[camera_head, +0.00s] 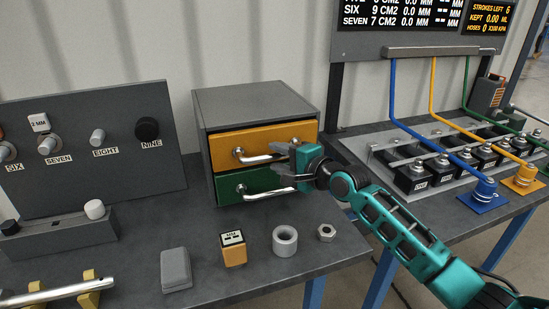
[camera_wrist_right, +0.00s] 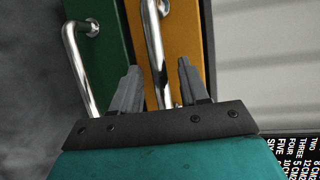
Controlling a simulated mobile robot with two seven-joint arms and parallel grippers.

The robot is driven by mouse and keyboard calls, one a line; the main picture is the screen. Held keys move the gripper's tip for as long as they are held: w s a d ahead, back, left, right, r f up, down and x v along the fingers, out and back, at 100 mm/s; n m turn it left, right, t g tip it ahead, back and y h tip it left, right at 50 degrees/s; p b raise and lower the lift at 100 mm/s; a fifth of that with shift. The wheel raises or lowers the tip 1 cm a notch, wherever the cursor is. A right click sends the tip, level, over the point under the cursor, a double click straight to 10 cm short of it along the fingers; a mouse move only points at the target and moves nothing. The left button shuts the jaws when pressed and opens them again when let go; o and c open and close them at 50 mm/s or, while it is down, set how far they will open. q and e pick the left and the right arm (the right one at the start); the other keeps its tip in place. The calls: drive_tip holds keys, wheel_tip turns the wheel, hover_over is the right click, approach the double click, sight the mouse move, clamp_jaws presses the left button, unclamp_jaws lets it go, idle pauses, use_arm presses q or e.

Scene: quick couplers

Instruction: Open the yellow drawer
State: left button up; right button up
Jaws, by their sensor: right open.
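The yellow drawer (camera_head: 230,148) is the upper one in a grey cabinet and looks shut. Its silver bar handle (camera_head: 262,157) runs across its front. My right gripper (camera_head: 276,162) is in front of the drawer at the right part of the handle, jaws open. In the right wrist view, the yellow drawer (camera_wrist_right: 184,30) fills the middle, and its handle (camera_wrist_right: 154,45) runs between the two open fingers of my right gripper (camera_wrist_right: 158,64). I cannot tell whether either finger touches the bar. My left gripper is not in view.
A green drawer (camera_head: 229,190) with its own handle (camera_head: 262,193) lies just below. A grey box (camera_head: 176,268), a yellow block (camera_head: 233,250), a ring (camera_head: 285,240) and a nut (camera_head: 326,232) stand on the bench in front. A knob panel (camera_head: 100,175) stands left.

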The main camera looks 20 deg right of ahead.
drive_tip(key=shift+x, duration=1.05)
drive_tip(key=shift+c, duration=0.2)
clamp_jaws()
